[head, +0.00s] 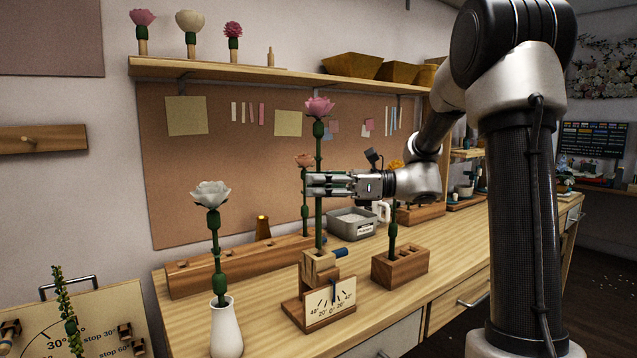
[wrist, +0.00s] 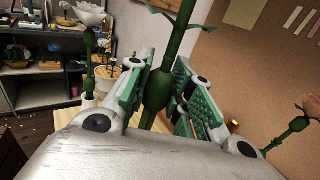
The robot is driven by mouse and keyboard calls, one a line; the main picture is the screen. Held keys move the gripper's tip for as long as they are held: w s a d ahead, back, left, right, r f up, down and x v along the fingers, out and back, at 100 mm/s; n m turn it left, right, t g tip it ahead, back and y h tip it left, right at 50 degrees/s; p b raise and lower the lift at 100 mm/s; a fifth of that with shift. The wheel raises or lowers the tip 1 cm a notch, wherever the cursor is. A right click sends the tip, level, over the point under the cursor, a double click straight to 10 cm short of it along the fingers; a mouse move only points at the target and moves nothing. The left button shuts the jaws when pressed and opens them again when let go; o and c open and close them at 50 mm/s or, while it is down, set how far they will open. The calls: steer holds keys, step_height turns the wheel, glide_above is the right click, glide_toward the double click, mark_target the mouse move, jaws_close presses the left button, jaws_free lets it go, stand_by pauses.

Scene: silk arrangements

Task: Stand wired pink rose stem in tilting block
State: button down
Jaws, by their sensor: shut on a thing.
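The pink rose stem (head: 319,130) stands upright in the head view, its green stem running down to the tilting block (head: 318,265). Its lower end meets the top of the block; how deep it sits I cannot tell. My gripper (head: 318,184) is shut on the stem about midway, from the right. In the wrist view the green stem (wrist: 183,45) with a thick node passes between my green-padded fingers (wrist: 160,95); the flower is out of view. The block sits on a wooden base with an angle scale (head: 330,303) marked to 40° each side.
A white rose in a white vase (head: 226,325) stands front left. A long wooden rack (head: 235,265) behind holds a peach flower (head: 304,161). A wooden block (head: 400,268) with an orange flower stands right. A grey tin (head: 352,222) sits behind. Bare bench lies in front of the right block.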

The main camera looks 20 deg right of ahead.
steer(key=shift+f, duration=4)
stand_by(1.8)
steer(key=c, duration=1.2)
jaws_free()
steer(key=v, duration=1.2)
